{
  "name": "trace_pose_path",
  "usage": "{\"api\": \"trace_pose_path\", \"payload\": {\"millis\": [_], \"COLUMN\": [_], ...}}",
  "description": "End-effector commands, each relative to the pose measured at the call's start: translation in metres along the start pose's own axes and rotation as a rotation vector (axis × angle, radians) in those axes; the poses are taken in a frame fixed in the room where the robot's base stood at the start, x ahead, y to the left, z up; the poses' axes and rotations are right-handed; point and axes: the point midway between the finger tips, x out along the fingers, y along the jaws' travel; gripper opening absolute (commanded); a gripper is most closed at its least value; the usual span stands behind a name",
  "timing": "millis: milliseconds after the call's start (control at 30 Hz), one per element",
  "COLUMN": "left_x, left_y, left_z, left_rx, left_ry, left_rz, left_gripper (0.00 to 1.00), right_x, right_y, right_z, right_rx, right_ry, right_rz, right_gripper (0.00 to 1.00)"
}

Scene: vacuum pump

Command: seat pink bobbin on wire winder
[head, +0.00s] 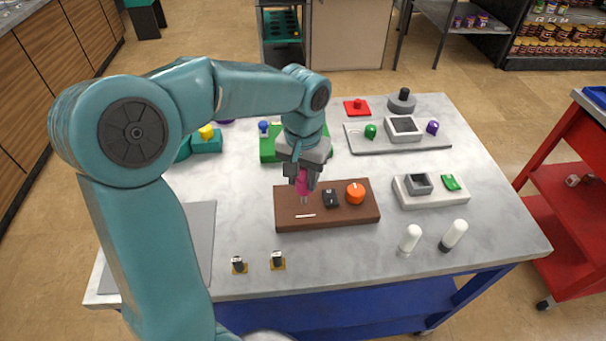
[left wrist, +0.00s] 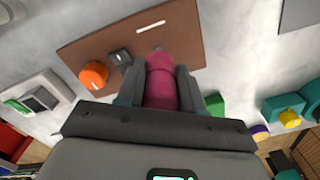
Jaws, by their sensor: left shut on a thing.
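My left gripper (head: 303,174) is shut on the pink bobbin (head: 304,186), which hangs below its fingers. In the left wrist view the bobbin (left wrist: 161,82) sits between the two dark fingers. The wire winder appears to be the brown board (head: 355,212) with an orange knob (head: 355,192), a black block (head: 330,198) and a white strip (head: 305,216). The bobbin is over the left part of this board, near a thin upright pin at its lower end. I cannot tell whether the bobbin touches the board. My right gripper is not in view.
A white base (head: 430,192) with a grey square part and a green piece stands to the right. Two white-topped cylinders (head: 411,238) (head: 454,235) stand in front of it. Two small dark parts (head: 239,265) (head: 278,261) lie near the front edge. A grey tray (head: 398,143) is behind.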

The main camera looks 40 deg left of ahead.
Motion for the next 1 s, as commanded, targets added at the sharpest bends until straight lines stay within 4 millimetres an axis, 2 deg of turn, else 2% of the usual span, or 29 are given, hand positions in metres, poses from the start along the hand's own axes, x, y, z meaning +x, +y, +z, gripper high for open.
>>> {"api": "trace_pose_path", "payload": {"millis": [1000], "left_x": [0.024], "left_y": [0.000], "left_z": [-0.001], "left_rx": [0.000], "left_ry": [0.000], "left_rz": [0.000], "left_gripper": [0.00], "right_x": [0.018], "right_y": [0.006], "right_z": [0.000], "right_rx": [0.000], "right_ry": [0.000], "right_rz": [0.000], "right_gripper": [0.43]}}
